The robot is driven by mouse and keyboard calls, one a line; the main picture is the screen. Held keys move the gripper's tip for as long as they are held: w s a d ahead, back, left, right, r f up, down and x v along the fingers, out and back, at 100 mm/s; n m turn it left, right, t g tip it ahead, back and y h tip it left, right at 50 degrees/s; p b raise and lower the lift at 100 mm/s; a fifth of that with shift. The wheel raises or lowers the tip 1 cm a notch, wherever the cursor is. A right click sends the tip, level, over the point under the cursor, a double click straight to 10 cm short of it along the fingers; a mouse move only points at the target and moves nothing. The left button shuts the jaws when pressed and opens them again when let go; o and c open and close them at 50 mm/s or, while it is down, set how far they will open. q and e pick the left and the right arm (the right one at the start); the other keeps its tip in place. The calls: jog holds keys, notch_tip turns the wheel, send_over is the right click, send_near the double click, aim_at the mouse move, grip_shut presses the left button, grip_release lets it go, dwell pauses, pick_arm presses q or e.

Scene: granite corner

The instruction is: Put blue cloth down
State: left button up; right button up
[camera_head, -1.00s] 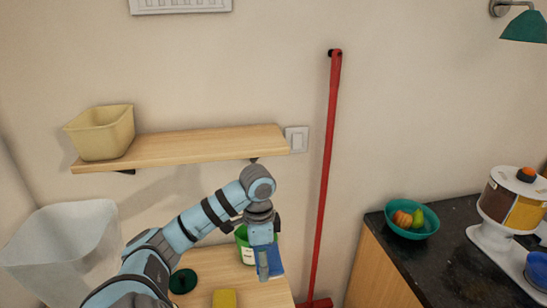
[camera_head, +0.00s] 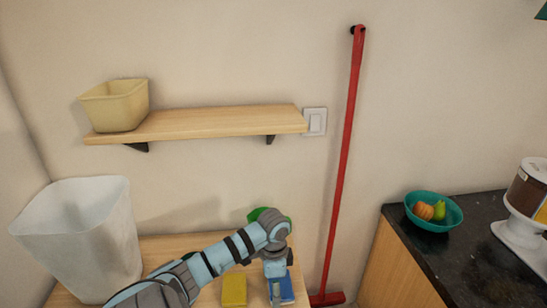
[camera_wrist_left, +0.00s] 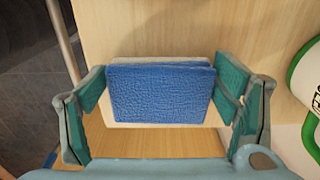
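The blue cloth (camera_wrist_left: 160,92) is a folded, textured block in the left wrist view, lying between the two fingers of my left gripper (camera_wrist_left: 165,95). The finger pads meet its left and right edges, so the gripper looks shut on it. A pale, flat thing (camera_wrist_left: 155,60) shows just beneath the cloth, over the wooden table (camera_wrist_left: 160,28). In the head view the blue cloth (camera_head: 287,287) shows at the table's right end, partly hidden by my left gripper (camera_head: 276,290), which points down. I cannot tell the gap below the cloth. My right gripper is out of view.
A yellow block (camera_head: 234,288) lies left of the gripper. A green container (camera_head: 262,214) stands behind, mostly hidden by my arm. A white bin (camera_head: 78,235) stands left. A wooden shelf (camera_head: 210,122) and a red pole (camera_head: 343,160) are near; a dark counter (camera_head: 455,265) is right.

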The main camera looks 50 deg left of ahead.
pick_arm(q)
jog(key=shift+o, duration=1.3)
jog(key=shift+r, duration=0.1)
notch_tip(320, 180, up, 12)
jog(key=p, duration=0.2)
jog(key=shift+r, duration=0.1)
